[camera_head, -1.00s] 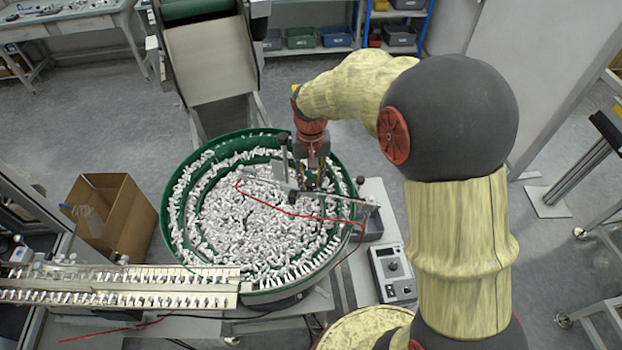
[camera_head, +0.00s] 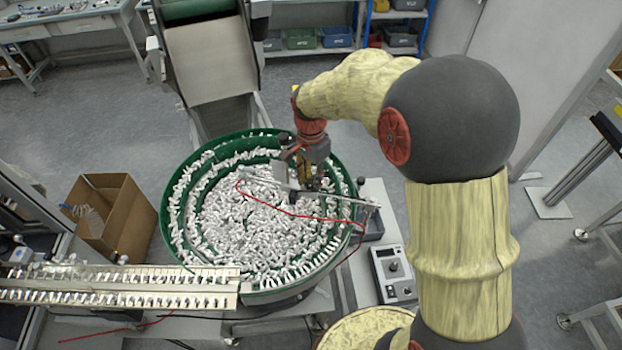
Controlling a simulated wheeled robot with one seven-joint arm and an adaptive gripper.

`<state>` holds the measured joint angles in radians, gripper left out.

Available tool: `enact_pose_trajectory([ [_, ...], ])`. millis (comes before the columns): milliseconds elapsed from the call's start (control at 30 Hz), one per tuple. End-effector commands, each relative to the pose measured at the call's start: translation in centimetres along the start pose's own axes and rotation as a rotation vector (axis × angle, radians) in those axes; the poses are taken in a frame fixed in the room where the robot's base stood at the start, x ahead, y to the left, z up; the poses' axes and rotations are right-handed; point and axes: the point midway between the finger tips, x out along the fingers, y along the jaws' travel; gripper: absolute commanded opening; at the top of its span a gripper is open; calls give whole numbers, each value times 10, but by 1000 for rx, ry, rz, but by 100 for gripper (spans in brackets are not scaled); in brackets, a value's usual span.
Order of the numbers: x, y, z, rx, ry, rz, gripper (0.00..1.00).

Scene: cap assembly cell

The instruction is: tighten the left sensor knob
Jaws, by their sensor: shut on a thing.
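My gripper (camera_head: 309,181) points down over the right part of the bowl, at the sensor bracket (camera_head: 335,194) that spans its rim. Its fingers are shut at the left part of the bracket, on what appears to be the left sensor knob. The knob itself is hidden between the fingers and too small to make out. A dark knob-like end (camera_head: 360,181) shows at the right of the bracket, apart from my gripper.
The green feeder bowl (camera_head: 173,215) is full of small white parts. A red cable (camera_head: 300,214) loops across it. A linear track (camera_head: 120,287) runs left, a cardboard box (camera_head: 125,225) stands beside the bowl, and a control box (camera_head: 392,270) stands at right.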

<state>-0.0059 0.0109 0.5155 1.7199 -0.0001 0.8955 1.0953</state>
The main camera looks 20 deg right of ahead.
Motion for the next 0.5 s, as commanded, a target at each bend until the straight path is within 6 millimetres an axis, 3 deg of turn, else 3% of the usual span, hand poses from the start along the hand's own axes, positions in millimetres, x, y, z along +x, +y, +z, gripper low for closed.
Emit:
enact_pose_trajectory([
  [500, -1, -1, 0, 115, 0, -2, 2],
])
